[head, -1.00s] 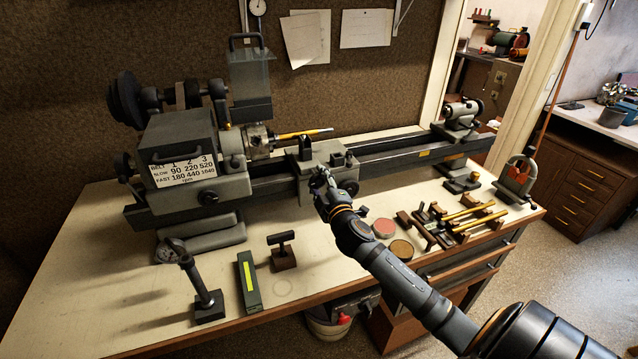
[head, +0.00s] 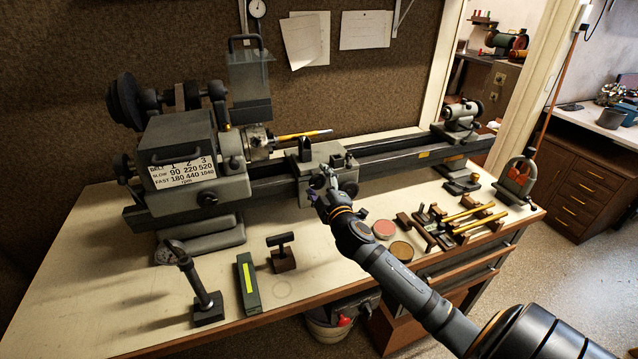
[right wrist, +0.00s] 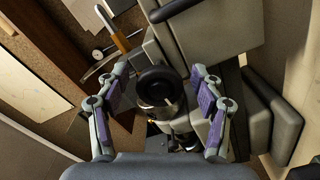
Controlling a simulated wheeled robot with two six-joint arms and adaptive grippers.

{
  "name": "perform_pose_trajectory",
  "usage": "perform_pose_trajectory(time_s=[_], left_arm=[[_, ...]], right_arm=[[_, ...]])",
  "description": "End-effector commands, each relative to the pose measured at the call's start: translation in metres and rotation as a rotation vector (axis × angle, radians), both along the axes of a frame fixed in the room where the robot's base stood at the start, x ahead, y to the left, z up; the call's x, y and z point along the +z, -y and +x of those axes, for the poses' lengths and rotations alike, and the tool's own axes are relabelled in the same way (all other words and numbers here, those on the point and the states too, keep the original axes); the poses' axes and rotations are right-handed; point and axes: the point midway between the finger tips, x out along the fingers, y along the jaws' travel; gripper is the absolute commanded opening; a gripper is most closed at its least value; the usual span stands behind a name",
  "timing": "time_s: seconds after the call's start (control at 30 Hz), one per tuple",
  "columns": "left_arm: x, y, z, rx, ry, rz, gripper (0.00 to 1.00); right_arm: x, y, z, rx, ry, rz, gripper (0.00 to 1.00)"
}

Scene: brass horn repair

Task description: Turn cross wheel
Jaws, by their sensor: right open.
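The lathe carriage (head: 310,188) sits on the lathe bed in the middle of the bench. My right gripper (head: 324,182) is at the carriage's front face and hides the cross wheel in the head view. In the right wrist view a round dark wheel with a light hub below it, which looks like the cross wheel (right wrist: 157,84), lies between the two fingers of my right gripper (right wrist: 159,72). The fingers are open on either side of it, with visible gaps; I see no contact. My left gripper is not in view.
The headstock (head: 190,150) with a speed plate stands left of the carriage. Two round tins (head: 384,229) and a rack of brass-coloured rods (head: 470,218) lie right of my forearm. A green box (head: 248,283) and a small T-shaped stand (head: 281,253) are at the front left.

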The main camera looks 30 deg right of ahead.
Motion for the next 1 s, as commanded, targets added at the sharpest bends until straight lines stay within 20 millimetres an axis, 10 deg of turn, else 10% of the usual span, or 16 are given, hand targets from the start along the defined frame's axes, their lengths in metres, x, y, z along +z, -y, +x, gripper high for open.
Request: perform_pose_trajectory(time_s=[0.23,0.7,1.0], left_arm=[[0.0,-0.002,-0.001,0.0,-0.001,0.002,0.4],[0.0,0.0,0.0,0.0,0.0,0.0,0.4],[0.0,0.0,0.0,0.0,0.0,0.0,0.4]], right_arm=[[-0.001,-0.003,-0.014,0.0,-0.004,-0.006,0.67],[-0.001,-0.025,-0.107,0.001,-0.006,-0.008,0.67],[0.0,-0.028,-0.117,0.0,0.001,0.0,0.67]])
